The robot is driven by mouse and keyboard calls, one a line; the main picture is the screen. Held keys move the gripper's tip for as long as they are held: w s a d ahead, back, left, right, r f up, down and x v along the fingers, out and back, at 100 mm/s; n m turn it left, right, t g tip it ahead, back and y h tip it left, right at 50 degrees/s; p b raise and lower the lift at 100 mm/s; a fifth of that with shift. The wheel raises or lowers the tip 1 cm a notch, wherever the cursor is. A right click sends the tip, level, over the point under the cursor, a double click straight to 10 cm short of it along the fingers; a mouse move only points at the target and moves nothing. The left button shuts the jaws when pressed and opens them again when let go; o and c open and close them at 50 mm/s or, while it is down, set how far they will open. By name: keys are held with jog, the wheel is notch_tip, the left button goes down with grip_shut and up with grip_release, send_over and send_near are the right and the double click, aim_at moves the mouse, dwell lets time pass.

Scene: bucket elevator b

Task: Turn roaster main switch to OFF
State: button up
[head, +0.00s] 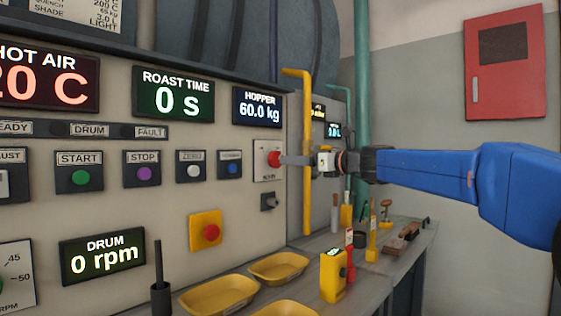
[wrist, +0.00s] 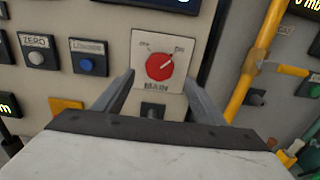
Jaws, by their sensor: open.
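The main switch is a red round knob (wrist: 159,66) on a white plate marked MAIN. Its pale pointer line aims up and to the right. Small labels sit at the plate's upper left and upper right, too small to read surely. My gripper (wrist: 159,77) is open, with one finger on each side of the knob's lower part in the wrist view. In the head view my gripper (head: 285,160) reaches the knob from the right. I cannot tell whether the fingers touch it.
A yellow pipe (head: 306,150) stands just right of the switch, close behind my gripper. A small dark switch (head: 269,201) sits below the plate, and a blue button (head: 229,168) is to the left. A bench (head: 385,270) below holds yellow trays (head: 278,266) and tools.

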aim_at(274, 159)
jog(key=x, duration=0.7)
jog(key=shift+w+a, duration=0.15)
jog(key=shift+a, duration=0.1)
jog(key=c, duration=1)
